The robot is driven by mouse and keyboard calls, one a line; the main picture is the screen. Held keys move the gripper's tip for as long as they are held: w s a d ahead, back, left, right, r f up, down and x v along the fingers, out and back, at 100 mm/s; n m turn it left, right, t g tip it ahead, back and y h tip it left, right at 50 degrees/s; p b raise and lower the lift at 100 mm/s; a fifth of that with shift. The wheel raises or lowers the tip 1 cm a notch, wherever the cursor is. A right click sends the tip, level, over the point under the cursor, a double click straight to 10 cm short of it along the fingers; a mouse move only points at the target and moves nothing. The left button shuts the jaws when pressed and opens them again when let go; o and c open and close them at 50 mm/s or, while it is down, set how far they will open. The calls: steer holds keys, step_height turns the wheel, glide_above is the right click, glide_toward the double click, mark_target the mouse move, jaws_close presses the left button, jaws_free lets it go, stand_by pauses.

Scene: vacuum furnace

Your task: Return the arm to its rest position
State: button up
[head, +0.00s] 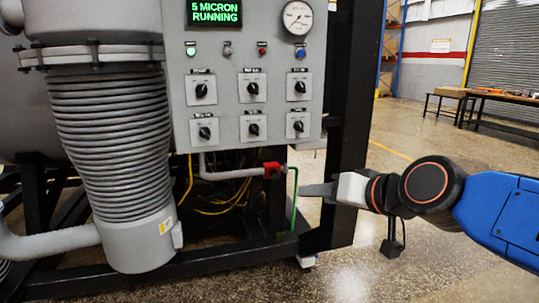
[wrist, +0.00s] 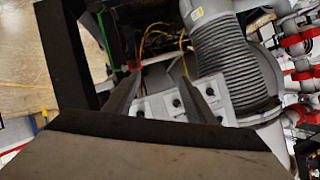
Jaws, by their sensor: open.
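My arm reaches in from the right of the head view, with blue and black links. My gripper (head: 308,190) points left, low in front of the furnace frame. I cannot tell the exact gap to the handle. In the wrist view my gripper (wrist: 161,76) shows two separated fingers with nothing visible held between them.
A grey control panel (head: 246,118) with dark knobs sits above; its green display (head: 215,12) reads "5 MICRON RUNNING". A black frame post (head: 345,110) stands close behind my gripper. A ribbed bellows (head: 110,140) is at left. Open floor (head: 400,180) lies right, with a workbench (head: 500,98) far back.

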steer(key=s+d+f+g+h, duration=0.6)
steer(key=s+d+f, duration=0.9)
steer(key=d+f, duration=0.2)
step_height(320, 180, down, 2)
steer(key=shift+s+d+m+h, duration=0.15)
steer(key=shift+d+m+h, duration=0.15)
